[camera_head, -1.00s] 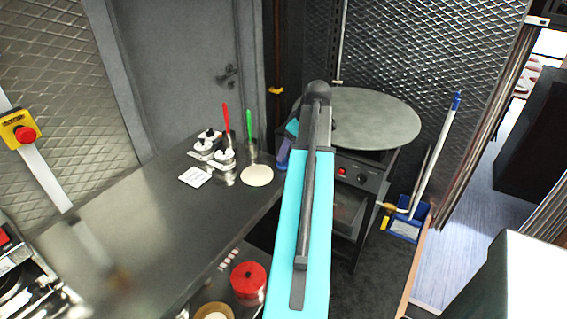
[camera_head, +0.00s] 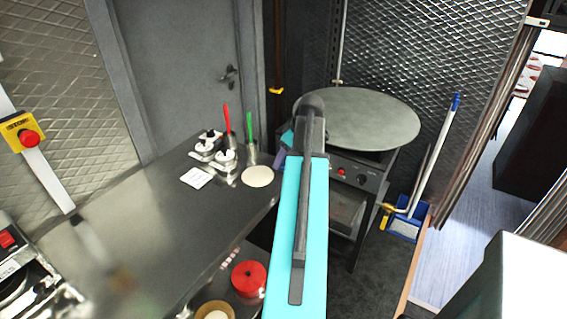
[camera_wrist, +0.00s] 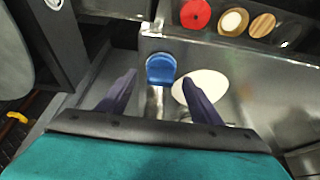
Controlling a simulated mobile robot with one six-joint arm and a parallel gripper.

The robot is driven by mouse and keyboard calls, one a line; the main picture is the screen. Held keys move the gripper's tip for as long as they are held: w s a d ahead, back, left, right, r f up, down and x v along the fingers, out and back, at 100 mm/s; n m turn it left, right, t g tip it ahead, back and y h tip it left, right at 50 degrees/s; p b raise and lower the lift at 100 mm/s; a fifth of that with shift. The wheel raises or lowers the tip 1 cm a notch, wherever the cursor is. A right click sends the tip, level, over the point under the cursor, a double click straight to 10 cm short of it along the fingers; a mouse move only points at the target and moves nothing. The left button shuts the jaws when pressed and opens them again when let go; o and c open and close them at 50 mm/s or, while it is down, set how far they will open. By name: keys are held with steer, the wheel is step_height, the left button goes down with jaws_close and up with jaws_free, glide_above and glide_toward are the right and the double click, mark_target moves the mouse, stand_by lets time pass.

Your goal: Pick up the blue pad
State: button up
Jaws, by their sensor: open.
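The blue pad (camera_wrist: 160,69) shows in the wrist view as a small rounded blue piece near the edge of the steel counter (camera_wrist: 222,60). It lies beside a pale round disc (camera_wrist: 203,88). My gripper (camera_wrist: 159,78) is open, with its two dark fingers on either side of the pad in the picture. The fingers look empty, and I cannot tell how far above the pad they are. In the head view my arm covers the place, so the pad is hidden there.
The counter holds the pale disc (camera_head: 257,176), a white card (camera_head: 197,178), lidded pots (camera_head: 208,146) and red (camera_head: 227,118) and green (camera_head: 249,124) handled tools. A red pot (camera_head: 249,278) sits below. A round griddle (camera_head: 360,118) stands behind my arm.

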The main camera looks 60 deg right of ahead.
steer(key=shift+w+f, duration=0.2)
steer(key=shift+f, duration=0.3)
steer(key=c, duration=1.2)
steer(key=shift+r, duration=0.15)
steer(key=shift+r+b, duration=0.65)
steer(key=shift+r, duration=0.85)
steer(key=s+a+b, duration=0.1)
steer(key=s+a, duration=0.1)
steer(key=s, duration=0.2)
steer(key=s+a+r+b, duration=0.1)
steer(key=s+a, duration=0.2)
steer(key=s, duration=0.2)
steer(key=s+a+b, duration=0.1)
steer(key=s+a, duration=0.1)
steer(key=s, duration=0.3)
steer(key=shift+s+a+r+b, duration=0.1)
steer(key=shift+a+r+b, duration=0.1)
steer(key=shift+r+b, duration=0.15)
